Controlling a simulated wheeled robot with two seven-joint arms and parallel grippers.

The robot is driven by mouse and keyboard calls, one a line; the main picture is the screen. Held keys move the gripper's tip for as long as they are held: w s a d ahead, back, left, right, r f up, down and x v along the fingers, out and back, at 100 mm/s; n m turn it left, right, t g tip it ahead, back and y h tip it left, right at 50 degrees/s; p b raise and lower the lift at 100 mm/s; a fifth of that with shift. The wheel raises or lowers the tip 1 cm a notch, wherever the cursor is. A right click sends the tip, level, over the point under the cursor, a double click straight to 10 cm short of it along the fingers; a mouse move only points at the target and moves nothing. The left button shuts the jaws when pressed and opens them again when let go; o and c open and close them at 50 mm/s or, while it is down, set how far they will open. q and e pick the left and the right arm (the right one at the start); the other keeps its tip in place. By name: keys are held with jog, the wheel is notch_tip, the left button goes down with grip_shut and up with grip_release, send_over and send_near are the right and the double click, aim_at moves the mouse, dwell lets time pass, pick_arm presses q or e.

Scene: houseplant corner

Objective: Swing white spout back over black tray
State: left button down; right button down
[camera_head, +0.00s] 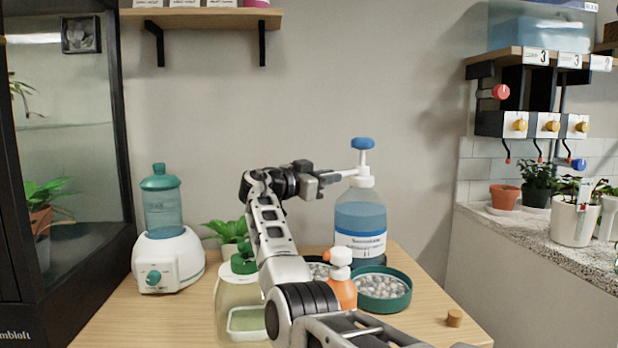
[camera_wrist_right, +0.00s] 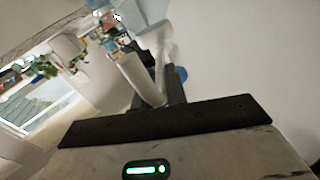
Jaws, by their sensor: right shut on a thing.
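A clear bottle of blue liquid (camera_head: 360,222) with a white label stands upright at the back of the table. Its white pump head has a blue knob (camera_head: 363,144) on top. The white spout (camera_head: 347,174) points left from the pump head. My right gripper (camera_head: 325,180) is shut on the spout. In the right wrist view the white spout (camera_wrist_right: 140,78) runs between the dark fingers. A dark edge shows low behind the green dish, at the bottle's foot; I cannot tell whether it is the black tray. My left gripper is out of view.
A white-and-teal humidifier (camera_head: 166,250) stands left. A cork (camera_head: 454,318) lies front right. The table's right edge is close.

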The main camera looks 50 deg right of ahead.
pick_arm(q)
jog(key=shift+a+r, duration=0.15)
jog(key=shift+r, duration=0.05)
pick_arm(e)
jog(key=shift+d+r, duration=0.1)
jog(key=shift+r, duration=0.05)
jog(key=c, duration=1.5)
grip_release()
jog(key=shift+d, duration=0.1)
jog(key=shift+o, duration=0.2)
jog(key=shift+w, duration=0.1)
jog(key=shift+r, duration=0.4)
notch_tip(320, 180, up, 3)
jog(key=shift+f+p, duration=0.15)
jog(key=shift+p, duration=0.15)
jog(key=s+a+r, duration=0.8)
jog(key=a+r, duration=0.1)
jog(key=a, duration=0.2)
jog(key=shift+s+a+r, duration=0.15)
jog(key=shift+s+a, duration=0.05)
